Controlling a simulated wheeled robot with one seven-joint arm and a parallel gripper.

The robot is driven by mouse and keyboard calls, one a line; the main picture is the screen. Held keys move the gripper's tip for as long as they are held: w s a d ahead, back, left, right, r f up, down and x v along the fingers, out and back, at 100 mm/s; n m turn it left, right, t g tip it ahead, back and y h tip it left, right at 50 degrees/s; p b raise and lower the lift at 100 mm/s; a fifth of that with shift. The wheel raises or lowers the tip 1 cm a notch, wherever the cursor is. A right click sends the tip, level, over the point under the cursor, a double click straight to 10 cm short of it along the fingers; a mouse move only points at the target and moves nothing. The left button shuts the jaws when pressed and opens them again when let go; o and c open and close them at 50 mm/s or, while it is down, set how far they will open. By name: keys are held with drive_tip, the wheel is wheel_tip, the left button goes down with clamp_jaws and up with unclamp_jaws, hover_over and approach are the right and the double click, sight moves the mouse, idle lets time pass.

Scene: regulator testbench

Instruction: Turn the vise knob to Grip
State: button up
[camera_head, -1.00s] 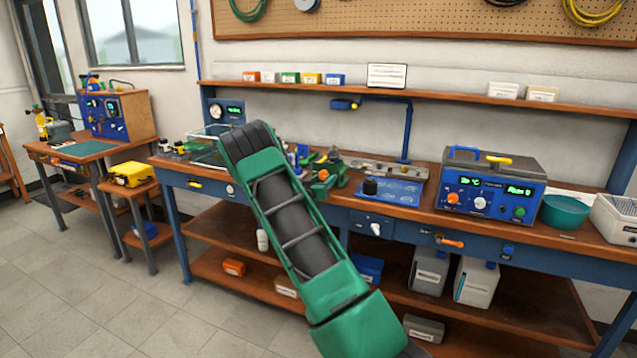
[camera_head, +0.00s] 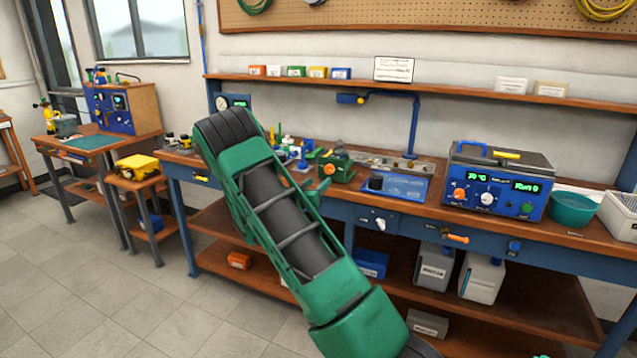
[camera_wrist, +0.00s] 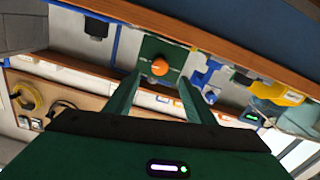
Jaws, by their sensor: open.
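The green vise (camera_head: 338,166) stands on the bench top, just right of my arm in the head view. Its round orange knob (camera_head: 328,169) faces the front. In the wrist view the orange knob (camera_wrist: 160,67) sits on the green vise body (camera_wrist: 167,50), ahead of my gripper (camera_wrist: 160,80). The two green fingers are apart and empty, one on each side of the knob in the picture. I cannot tell how much space lies between the fingertips and the vise. The knob's markings are too small to read.
A blue plate with a black knob (camera_head: 376,182) lies right of the vise. A blue control unit (camera_head: 490,188) and a teal bowl (camera_head: 573,208) stand farther right. The wooden bench edge (camera_wrist: 100,12) crosses the wrist view. The floor at front left (camera_head: 120,290) is clear.

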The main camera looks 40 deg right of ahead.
sight(328, 170)
drive_tip(key=shift+s+a, duration=0.15)
drive_tip(key=shift+a, duration=0.15)
drive_tip(key=w+d+m, duration=0.1)
drive_tip(key=d, duration=0.2)
drive_tip(key=w+d+m, duration=0.1)
drive_tip(key=d, duration=0.2)
drive_tip(key=w+d+r+m, duration=0.1)
drive_tip(key=w+d, duration=0.1)
drive_tip(key=d, duration=0.1)
drive_tip(key=shift+d, duration=0.1)
idle(0.5)
drive_tip(key=c, duration=1.1)
drive_tip(key=shift+o, duration=0.2)
drive_tip(key=shift+w+m, duration=0.1)
drive_tip(key=shift+m, duration=0.3)
